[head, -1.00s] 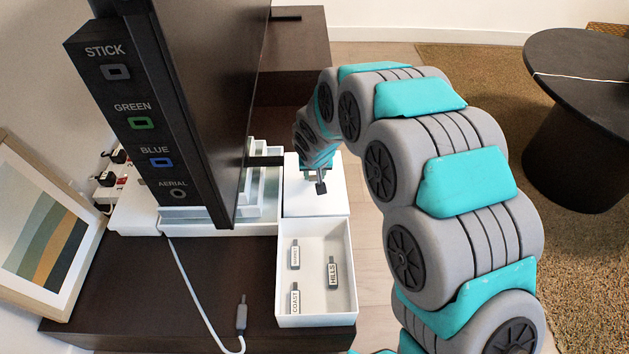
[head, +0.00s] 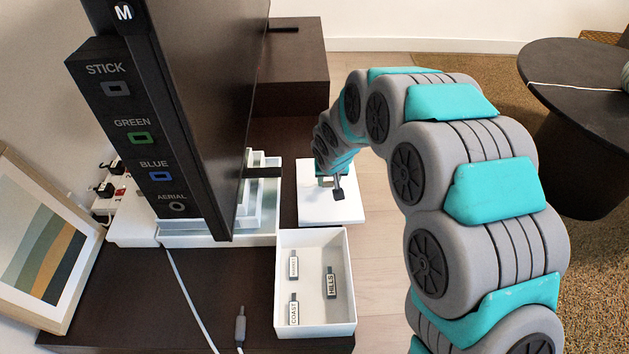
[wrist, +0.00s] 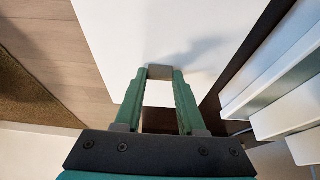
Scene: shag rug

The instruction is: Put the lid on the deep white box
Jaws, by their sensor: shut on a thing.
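The deep white box (head: 316,331) stands open at the cabinet's front right, with three small labelled sticks inside; one reads HILLS (head: 331,283), one COAST (head: 294,310). The flat white lid (head: 316,211) is just behind the box, apart from it, its right part out past the cabinet's edge over the floor. My gripper (head: 337,190) is above the lid, shut on its small grey handle. In the wrist view my gripper (wrist: 160,74) has its fingertips on that handle, and the lid (wrist: 125,28) spreads beyond. How high the lid hangs is hard to tell.
A large black screen (head: 200,90) with labelled ports stands left of the lid on a white stepped base (head: 262,205). A cable plug (head: 240,325) lies left of the box. A framed picture (head: 40,250) leans at far left. A round black table (head: 580,90) stands at right.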

